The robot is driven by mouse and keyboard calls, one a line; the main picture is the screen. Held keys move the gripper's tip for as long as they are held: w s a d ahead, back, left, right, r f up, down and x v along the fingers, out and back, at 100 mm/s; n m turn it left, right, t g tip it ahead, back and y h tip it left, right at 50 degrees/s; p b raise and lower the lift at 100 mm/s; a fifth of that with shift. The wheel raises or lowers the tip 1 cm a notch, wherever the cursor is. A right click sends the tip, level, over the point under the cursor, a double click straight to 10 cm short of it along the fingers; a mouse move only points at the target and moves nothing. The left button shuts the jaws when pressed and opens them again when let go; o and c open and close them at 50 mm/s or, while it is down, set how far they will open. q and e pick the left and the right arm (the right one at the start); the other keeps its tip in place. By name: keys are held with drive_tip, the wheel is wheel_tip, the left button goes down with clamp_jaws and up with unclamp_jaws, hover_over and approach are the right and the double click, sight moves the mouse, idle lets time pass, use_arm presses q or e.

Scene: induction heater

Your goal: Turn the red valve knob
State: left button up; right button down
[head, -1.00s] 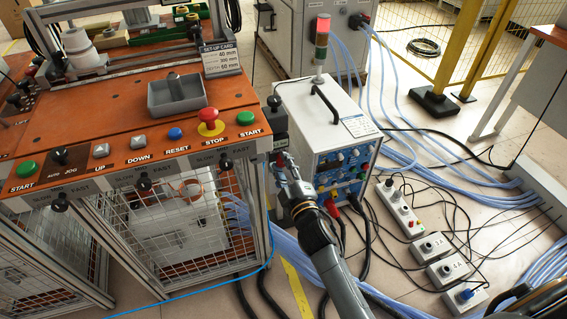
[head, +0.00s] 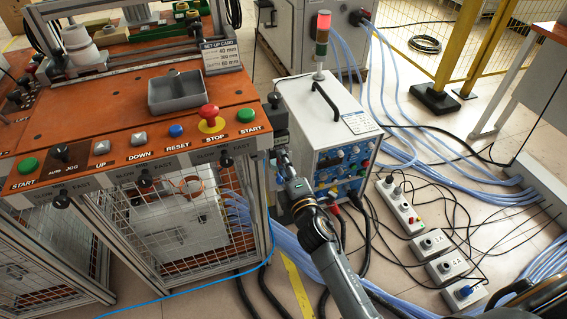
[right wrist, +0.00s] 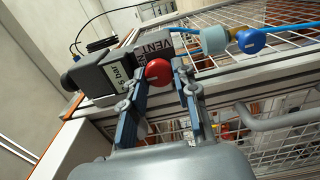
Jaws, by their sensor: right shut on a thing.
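The red valve knob (right wrist: 158,72) shows in the right wrist view, between the fingers of my right gripper (right wrist: 158,76). The fingers are shut on its sides, and its round red face is visible between them. The knob belongs to a grey valve unit (right wrist: 92,80) marked "6 bar" and "VENT". In the head view my right gripper (head: 283,158) is at the bench's right front corner, just below the dark valve unit (head: 275,120). There the knob is hidden. My left gripper is in neither current view.
The orange bench (head: 110,131) holds a grey tray (head: 176,93) and a row of buttons. A heater cabinet (head: 312,118) stands close right of my right gripper. Blue hoses, black cables and socket boxes (head: 432,243) cover the floor. Wire mesh (right wrist: 232,64) lies beyond the fingers.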

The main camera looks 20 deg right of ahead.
idle(0.3)
drive_tip(key=c, duration=1)
unclamp_jaws()
drive_tip(key=shift+c, duration=0.2)
drive_tip(key=shift+s, duration=0.1)
drive_tip(key=s, duration=1.1)
drive_tip(key=shift+s+d, duration=0.2)
drive_tip(key=shift+s, duration=0.2)
drive_tip(key=shift+f, duration=0.1)
